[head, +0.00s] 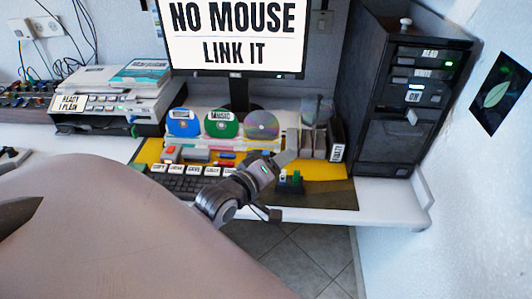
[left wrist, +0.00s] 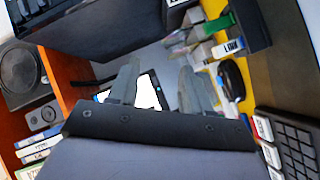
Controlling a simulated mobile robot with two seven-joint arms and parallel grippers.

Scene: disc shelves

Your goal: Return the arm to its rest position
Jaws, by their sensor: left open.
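My left gripper (head: 283,158) is over the front of the desk in the head view, just below the disc rack and beside the keyboard. In the left wrist view its two fingers (left wrist: 158,82) stand apart. No object shows held between them; a bright white patch shows behind the gap. My left arm's large pale link covers the lower left of the head view. My right gripper is not in view.
A blue disc (head: 183,122), a green disc (head: 221,123) and a shiny disc (head: 262,125) stand below the monitor (head: 237,35). Grey slots (head: 313,143) stand to their right. A black computer tower (head: 395,120) stands at the right. A keyboard (head: 190,187) lies near the front edge.

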